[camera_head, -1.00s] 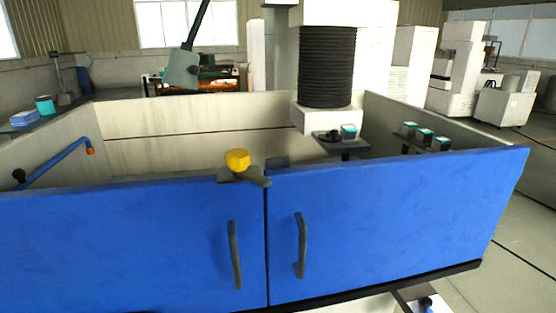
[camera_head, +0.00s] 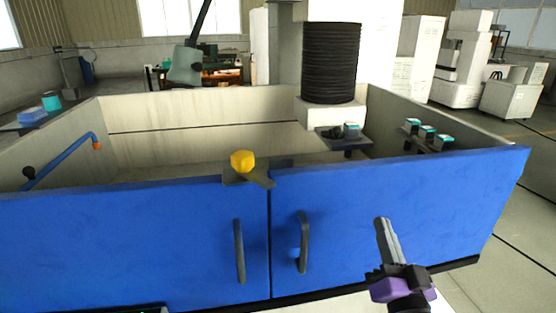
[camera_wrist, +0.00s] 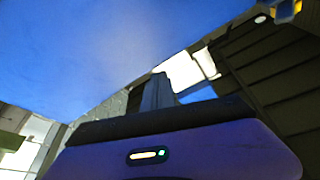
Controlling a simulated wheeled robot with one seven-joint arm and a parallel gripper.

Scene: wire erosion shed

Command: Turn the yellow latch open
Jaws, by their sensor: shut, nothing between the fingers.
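The yellow latch (camera_head: 242,161) sits on top of the blue doors, at the seam between them. Its grey arm points right and slightly down, reaching across the seam onto the top edge of the right door (camera_head: 400,210). My gripper (camera_head: 381,222) is shut and empty. In the head view it is in front of the right door, to the right of and lower than the latch, clearly apart from it. In the wrist view, the fingers (camera_wrist: 157,92) point up past a blue surface, and the latch cannot be made out for certain.
Two dark handles, one on the left door (camera_head: 239,250) and one on the right (camera_head: 303,242), stick out below the latch. Behind the doors is an open tank with a black bellows column (camera_head: 331,62). A blue pipe (camera_head: 62,160) runs along the left wall.

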